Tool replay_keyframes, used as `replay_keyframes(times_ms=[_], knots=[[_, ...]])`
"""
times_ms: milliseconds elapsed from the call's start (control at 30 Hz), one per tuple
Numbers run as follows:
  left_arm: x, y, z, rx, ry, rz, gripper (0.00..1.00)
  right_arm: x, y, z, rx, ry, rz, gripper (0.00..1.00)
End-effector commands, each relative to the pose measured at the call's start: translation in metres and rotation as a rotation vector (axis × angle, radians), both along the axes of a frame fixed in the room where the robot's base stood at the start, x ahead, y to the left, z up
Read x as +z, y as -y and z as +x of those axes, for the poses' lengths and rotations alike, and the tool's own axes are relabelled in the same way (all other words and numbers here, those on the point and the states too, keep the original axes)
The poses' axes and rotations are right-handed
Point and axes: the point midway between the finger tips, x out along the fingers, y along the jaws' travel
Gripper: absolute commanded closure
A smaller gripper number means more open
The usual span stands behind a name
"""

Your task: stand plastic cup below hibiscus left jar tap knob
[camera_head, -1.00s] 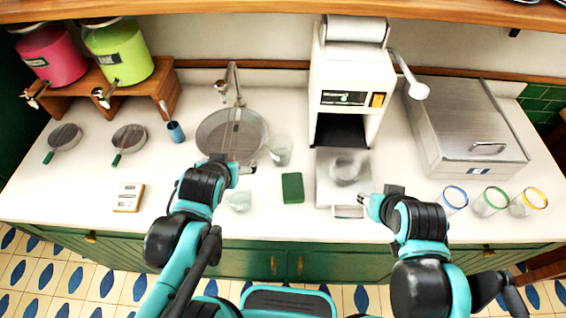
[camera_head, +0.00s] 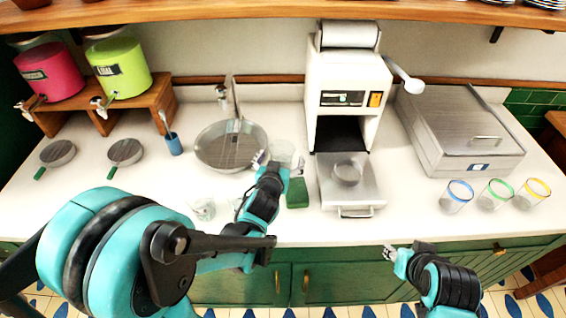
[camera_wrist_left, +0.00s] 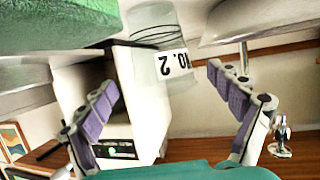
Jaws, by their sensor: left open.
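The pink jar (camera_head: 50,72), on the left of the wooden stand, has a small tap with a pale knob (camera_head: 22,105); its label is too small to read. A clear plastic cup (camera_head: 283,151) stands on the counter right of the round sink. The cup also shows upside down in the left wrist view (camera_wrist_left: 150,55), with a "NO. 2" label. My left gripper (camera_head: 278,163) is open at this cup; its purple-padded fingers (camera_wrist_left: 168,88) show to either side of it, apart from it. My right gripper (camera_head: 389,251) is over the counter's front edge; its opening is unclear.
A green jar (camera_head: 118,70) stands beside the pink one on the stand (camera_head: 160,95). A green sponge (camera_head: 297,193) lies just in front of the cup. Another clear cup (camera_head: 203,209) is near the front edge. A white machine (camera_head: 345,85) stands to the right.

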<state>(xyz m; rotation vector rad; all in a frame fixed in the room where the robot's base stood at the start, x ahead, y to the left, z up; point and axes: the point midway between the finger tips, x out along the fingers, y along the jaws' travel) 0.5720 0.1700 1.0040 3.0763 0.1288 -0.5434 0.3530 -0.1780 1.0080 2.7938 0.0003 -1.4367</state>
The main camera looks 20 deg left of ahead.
Motion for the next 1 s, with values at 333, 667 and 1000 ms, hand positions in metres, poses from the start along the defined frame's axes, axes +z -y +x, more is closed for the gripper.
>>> replay_keyframes(times_ms=[333,667,1000], knots=[[-0.013,-0.005,0.031,0.0,0.0,0.0,0.09,-0.013,0.0,0.0,0.0,0.0,0.0,0.6],[-0.012,-0.005,0.03,0.0,0.0,0.001,0.47,-0.013,0.0,0.0,0.0,0.0,0.0,0.6],[-0.012,-0.005,0.03,0.0,0.0,0.001,0.5,-0.013,0.0,0.0,0.0,0.0,0.0,0.6]])
